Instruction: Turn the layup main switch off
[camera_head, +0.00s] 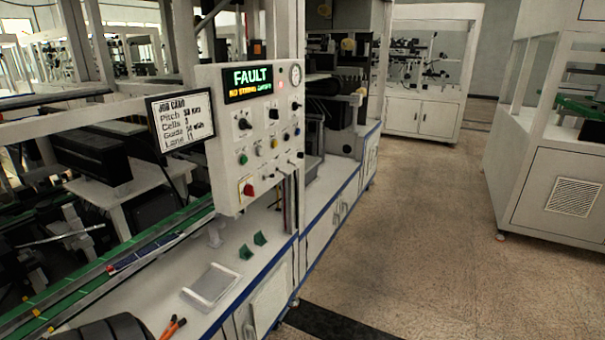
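A white control panel (225,140) stands on the layup machine in the middle left. Its display (249,82) reads FAULT in green, with a smaller line below. A red rotary knob on a yellow plate (248,188), which looks like the main switch, sits at the panel's lower left. Its exact handle angle is too small to read. A round gauge (295,75) is at the top right. Neither of my grippers is in view.
A job card (181,121) hangs left of the panel. The white bench below holds a clear tray (211,286), green pieces (246,252) and an orange-handled tool (174,326). A dark ribbed object is at bottom left. Open floor (410,220) lies right, before a white cabinet (555,190).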

